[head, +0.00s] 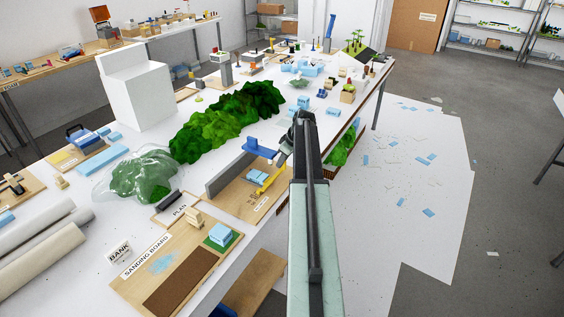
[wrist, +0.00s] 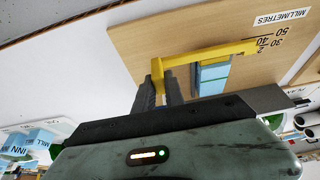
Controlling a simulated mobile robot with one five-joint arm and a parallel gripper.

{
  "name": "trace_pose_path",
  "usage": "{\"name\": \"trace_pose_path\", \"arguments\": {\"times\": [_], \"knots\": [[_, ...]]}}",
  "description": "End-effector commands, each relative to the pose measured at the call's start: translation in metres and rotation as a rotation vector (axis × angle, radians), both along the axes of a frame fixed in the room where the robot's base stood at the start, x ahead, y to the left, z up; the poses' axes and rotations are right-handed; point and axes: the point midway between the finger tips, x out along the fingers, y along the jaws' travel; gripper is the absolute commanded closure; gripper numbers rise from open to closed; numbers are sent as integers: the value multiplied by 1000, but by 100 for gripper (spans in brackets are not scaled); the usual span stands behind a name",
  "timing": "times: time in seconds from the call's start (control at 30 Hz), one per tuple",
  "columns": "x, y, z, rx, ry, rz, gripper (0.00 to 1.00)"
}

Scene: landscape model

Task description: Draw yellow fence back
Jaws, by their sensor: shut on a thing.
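The yellow fence (wrist: 205,53) is a thin bar with a bent end, lying across a wooden board (wrist: 135,38) in the wrist view. Its far end lies by the printed numbers of a millimetre scale. In the head view the fence (head: 271,183) shows as a short yellow strip on the board (head: 232,203). My gripper (wrist: 160,82) is shut on the bent end of the fence; it also shows in the head view (head: 284,160). Light blue blocks (wrist: 213,76) lie on the board right beside the fence, on the side nearer my gripper in the wrist view.
A grey upright wall (head: 228,176) and a blue piece (head: 260,148) stand at the board's back. A sanding board (head: 180,278) lies in front left. Green model hills (head: 215,120) stand behind. Sheeting with blue scraps (head: 425,190) covers the floor at right.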

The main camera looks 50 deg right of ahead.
Motion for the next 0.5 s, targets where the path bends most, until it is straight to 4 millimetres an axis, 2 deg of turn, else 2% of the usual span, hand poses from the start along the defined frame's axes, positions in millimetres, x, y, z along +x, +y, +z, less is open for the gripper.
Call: {"name": "trace_pose_path", "arguments": {"times": [0.33,0.5], "knots": [[-2,0,0,0,1,-1,100],[-24,-5,0,0,1,-4,100]]}}
